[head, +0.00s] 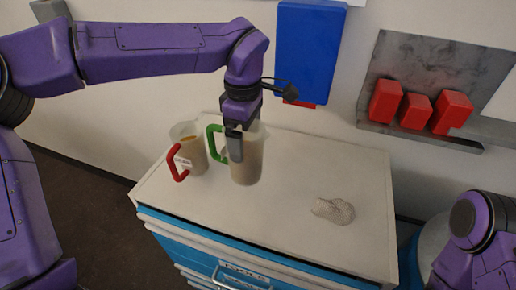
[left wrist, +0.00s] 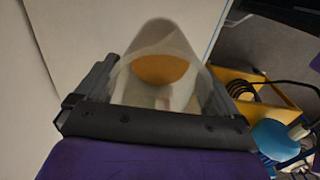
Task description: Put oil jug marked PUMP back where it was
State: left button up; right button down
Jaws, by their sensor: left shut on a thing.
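A clear jug with a green handle (head: 246,165) is upright over the left part of the cabinet top. My left gripper (head: 236,148) points down and is shut on this jug near its rim. I cannot tell whether its base touches the top. In the left wrist view the jug (left wrist: 165,45) sits between the two fingers, with amber oil inside. A second jug with a red handle (head: 193,150) stands just to its left and bears a small white label. I cannot read PUMP on either jug. My right gripper is out of view; only part of that arm shows.
The white cabinet top (head: 280,205) is clear in the middle. A crumpled pale rag (head: 333,210) lies at its right. A blue box (head: 310,50) hangs on the wall behind. A grey wall rack (head: 425,70) with red blocks (head: 415,110) is at the right.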

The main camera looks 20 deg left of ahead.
aim_at(258, 122)
pick_arm(q)
jog(key=w+f, duration=0.1)
jog(key=f, duration=0.1)
jog(key=w+d+f, duration=0.1)
jog(key=shift+w+d+f+p, duration=0.15)
jog(key=shift+w+f+p, duration=0.2)
jog(key=shift+w, duration=0.05)
jog(key=f, duration=0.3)
jog(key=shift+w+d+f, duration=0.1)
jog(key=shift+d+f, duration=0.15)
jog(key=shift+f, duration=0.05)
jog(key=shift+w+f, duration=0.15)
jog(key=o, duration=1.6)
jog(key=shift+f, duration=0.1)
notch_tip(258, 122, up, 12)
jog(key=shift+r, duration=0.15)
